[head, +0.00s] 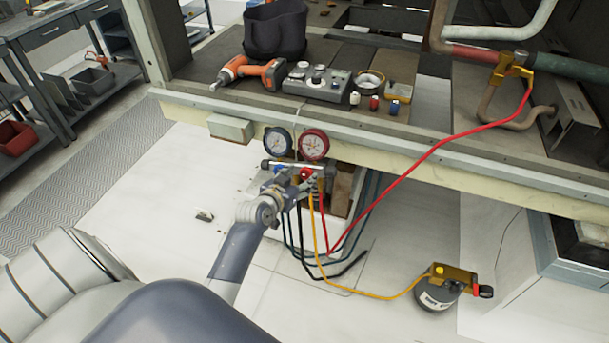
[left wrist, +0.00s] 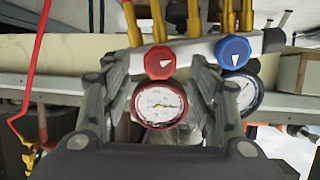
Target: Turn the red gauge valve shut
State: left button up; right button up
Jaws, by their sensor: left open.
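The red gauge valve is a round red knob (head: 306,172) with a white pointer mark, on the grey manifold bar under the two gauges. In the left wrist view the red knob (left wrist: 160,62) lies centred between the fingertips. My left gripper (head: 299,183) is at the manifold, its open fingers (left wrist: 160,72) on either side of the knob's line; whether they touch it I cannot tell. The red gauge (head: 314,144) also shows between the fingers in the left wrist view (left wrist: 158,104). The blue knob (left wrist: 234,52) is just right of the right finger. My right gripper is out of view.
A blue gauge (head: 278,141) hangs beside the red one. Red (head: 432,152), yellow (head: 375,294) and dark hoses run from the manifold. A black pump (head: 440,292) stands at lower right. A drill (head: 250,73) and control box (head: 318,82) lie on the shelf above.

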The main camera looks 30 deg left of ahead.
aim_at(305, 173)
pick_arm(q)
jog(key=shift+x, duration=1.1)
jog(key=shift+w+a+f, duration=0.1)
jog(key=shift+w+f, duration=0.1)
jog(key=shift+w, duration=0.2)
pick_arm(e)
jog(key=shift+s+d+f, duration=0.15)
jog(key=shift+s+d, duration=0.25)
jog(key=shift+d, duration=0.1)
pick_arm(q)
jog(key=c, duration=1.1)
jog(key=shift+o, duration=0.2)
